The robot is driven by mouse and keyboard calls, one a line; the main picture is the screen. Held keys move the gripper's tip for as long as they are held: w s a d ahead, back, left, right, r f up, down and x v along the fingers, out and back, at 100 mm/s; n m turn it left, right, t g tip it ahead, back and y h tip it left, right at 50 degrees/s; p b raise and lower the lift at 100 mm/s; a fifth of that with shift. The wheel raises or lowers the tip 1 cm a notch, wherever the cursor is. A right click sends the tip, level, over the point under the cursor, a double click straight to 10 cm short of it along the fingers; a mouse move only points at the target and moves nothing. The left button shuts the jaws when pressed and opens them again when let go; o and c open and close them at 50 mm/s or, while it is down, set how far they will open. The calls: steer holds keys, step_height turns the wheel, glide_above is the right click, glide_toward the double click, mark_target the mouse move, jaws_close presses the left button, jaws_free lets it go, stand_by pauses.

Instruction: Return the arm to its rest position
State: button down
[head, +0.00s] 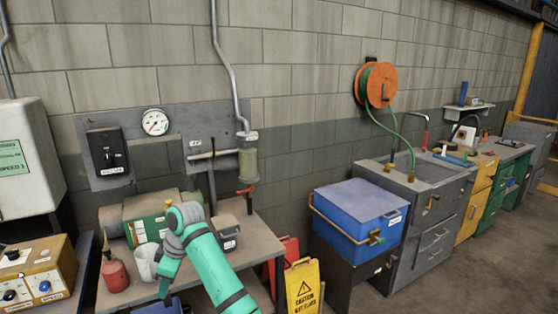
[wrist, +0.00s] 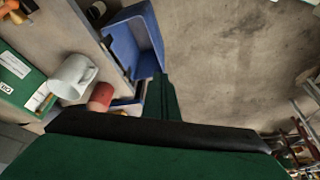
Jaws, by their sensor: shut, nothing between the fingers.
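My arm (head: 214,262) is teal with grey joints. It rises from the bottom of the head view, bends above the bench and points down at its far end. My gripper (head: 163,290) is low at the bench's front edge, beside a white mug. In the wrist view my gripper (wrist: 161,92) is dark green, with its fingers together and nothing held. A blue bin (wrist: 122,45) lies just beyond the fingertips in that view. Whether the fingers touch the bin cannot be told.
The workbench (head: 247,232) holds a white mug (head: 146,262), a red oil can (head: 114,272), a green box (head: 143,222) and a grey device (head: 227,233). A yellow caution sign (head: 302,287) and a blue chest (head: 358,217) stand to the right. Bare floor (wrist: 235,60) shows in the wrist view.

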steer(key=s+a+f+m+t+y, duration=0.2)
steer(key=s+f+m, duration=0.1)
steer(key=f, duration=0.6)
steer(key=s+a+f+m+t+y, duration=0.1)
steer(key=s+a+f+m+y, duration=0.15)
steer(key=f, duration=0.75)
steer(key=s+d+f+m+t, duration=0.6)
steer(key=s+d+f+m, duration=0.25)
steer(key=s+f, duration=0.2)
steer(key=s+d+m+t+h, duration=0.4)
steer(key=s+d+h, duration=0.2)
steer(key=s+d, duration=1.1)
steer(key=s+d+r+t+h, duration=0.2)
steer(key=s+d+r+h, duration=0.1)
steer(key=s+d+r, duration=0.8)
steer(key=s+r, duration=0.3)
steer(key=s, duration=0.1)
steer(key=shift+r+m+t, duration=0.3)
